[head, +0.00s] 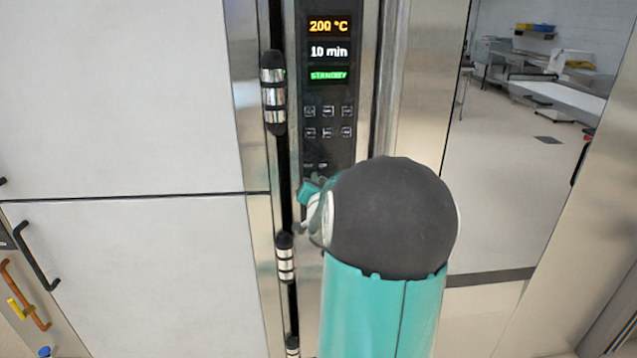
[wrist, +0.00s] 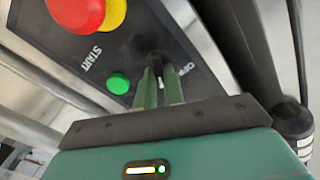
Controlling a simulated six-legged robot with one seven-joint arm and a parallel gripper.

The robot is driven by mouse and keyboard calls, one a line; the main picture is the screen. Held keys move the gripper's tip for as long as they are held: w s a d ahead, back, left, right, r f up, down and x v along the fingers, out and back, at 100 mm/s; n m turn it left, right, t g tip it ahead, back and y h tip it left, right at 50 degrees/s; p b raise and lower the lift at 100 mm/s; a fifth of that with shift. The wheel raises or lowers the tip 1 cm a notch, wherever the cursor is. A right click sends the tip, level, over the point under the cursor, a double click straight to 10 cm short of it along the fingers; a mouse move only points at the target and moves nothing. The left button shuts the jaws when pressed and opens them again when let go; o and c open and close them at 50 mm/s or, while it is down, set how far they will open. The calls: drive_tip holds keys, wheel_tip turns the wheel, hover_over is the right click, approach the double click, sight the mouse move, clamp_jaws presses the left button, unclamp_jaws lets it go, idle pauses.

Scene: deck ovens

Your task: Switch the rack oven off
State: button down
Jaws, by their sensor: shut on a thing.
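The rack oven's dark control panel (head: 328,95) shows 200 °C, 10 min and a green STANDBY line in the head view. In the wrist view, the lower panel (wrist: 118,50) carries a green button (wrist: 119,83) near the word START and a red stop button (wrist: 76,12) on yellow. An OFF label (wrist: 183,71) stands just right of my fingertips. My gripper (wrist: 158,78) is shut on a small dark switch knob (wrist: 153,60), mostly hidden between the fingers. In the head view my arm covers the lower panel and most of the gripper.
Black-and-chrome handle pieces (head: 273,92) stand out just left of the panel. A large pale door (head: 120,90) fills the left side. Through a glass opening at right, a room with a table (head: 560,98) shows.

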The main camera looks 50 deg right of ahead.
drive_tip(key=shift+n, duration=0.4)
drive_tip(key=n, duration=0.5)
drive_tip(key=shift+w+a+n, duration=0.2)
drive_tip(key=shift+n, duration=0.1)
drive_tip(key=n, duration=0.5)
drive_tip(key=shift+a, duration=0.1)
drive_tip(key=shift+f+n, duration=0.1)
drive_tip(key=shift+n, duration=0.2)
drive_tip(key=c, duration=1.5)
unclamp_jaws()
drive_tip(key=v, duration=1.3)
drive_tip(key=shift+s+a, duration=0.25)
